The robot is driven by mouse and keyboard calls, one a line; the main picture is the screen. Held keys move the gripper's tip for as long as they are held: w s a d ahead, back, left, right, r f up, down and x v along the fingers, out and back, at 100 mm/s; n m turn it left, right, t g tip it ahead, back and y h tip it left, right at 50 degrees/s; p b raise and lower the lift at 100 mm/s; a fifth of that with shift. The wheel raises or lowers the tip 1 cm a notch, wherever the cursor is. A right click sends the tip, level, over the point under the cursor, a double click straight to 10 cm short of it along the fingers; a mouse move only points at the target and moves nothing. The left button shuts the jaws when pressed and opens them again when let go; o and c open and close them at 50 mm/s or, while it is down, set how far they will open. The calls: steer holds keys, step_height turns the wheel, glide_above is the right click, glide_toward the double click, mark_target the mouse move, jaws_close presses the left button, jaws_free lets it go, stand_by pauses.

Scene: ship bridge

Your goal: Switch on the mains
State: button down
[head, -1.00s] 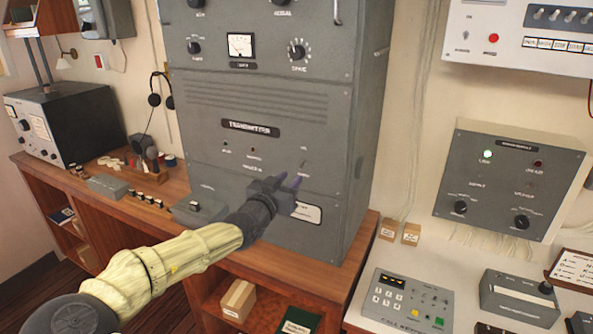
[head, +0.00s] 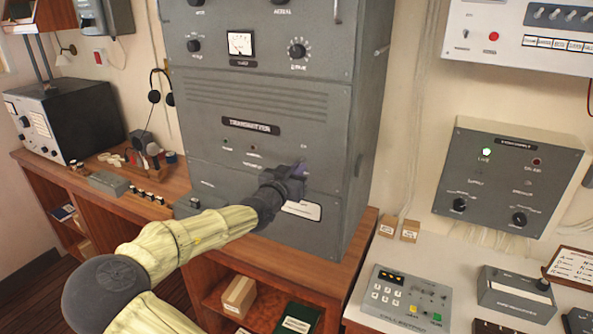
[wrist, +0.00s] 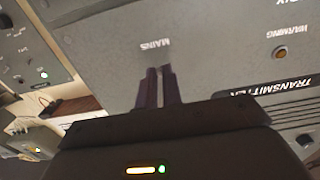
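The grey transmitter cabinet (head: 225,165) stands on the wooden desk, with a "TRANSMITTER" plate on its front. My gripper (head: 302,168) is at the right part of this front, under a small label reading like "ON". In the wrist view an upside-down "MAINS" label (wrist: 155,44) lies just beyond the dark fingertips (wrist: 159,70). The fingers are close together with a narrow gap. The mains switch is hidden at the fingertips, so its position and any grip on it cannot be told. A small amber lamp (wrist: 279,53) by "WARNING" shows on the panel.
A grey wall box (head: 508,178) with a lit green lamp hangs at the right. A keypad console (head: 405,298) stands on the white counter below. Headphones (head: 160,88) hang left of the cabinet. Small items lie on the desk at the left.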

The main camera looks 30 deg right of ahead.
mark_target(302, 161)
steer(key=shift+r+p, duration=0.15)
steer(key=shift+p, duration=0.3)
step_height(302, 161, up, 2)
steer(key=g+y+p, duration=0.2)
steer(key=p, duration=0.4)
steer(key=shift+y, duration=0.3)
steer(key=r+g+y+p, duration=0.1)
steer(key=y+p, duration=0.1)
steer(key=p, duration=0.3)
steer(key=shift+d+g+p, duration=0.15)
steer(key=shift+g+p, duration=0.15)
steer(key=shift+g, duration=0.1)
steer(key=y+p, duration=0.1)
steer(key=g+y+p, duration=0.1)
steer(key=p, duration=0.1)
steer(key=shift+w+d+r+g, duration=0.15)
steer(key=shift+w+r+g, duration=0.05)
steer(key=shift+r+g, duration=0.1)
steer(key=shift+y+p, duration=0.4)
steer(key=shift+p, duration=0.1)
steer(key=shift+f+g, duration=0.15)
steer(key=shift+g, duration=0.15)
steer(key=c, duration=1.6)
jaws_free()
steer(key=shift+o, duration=0.2)
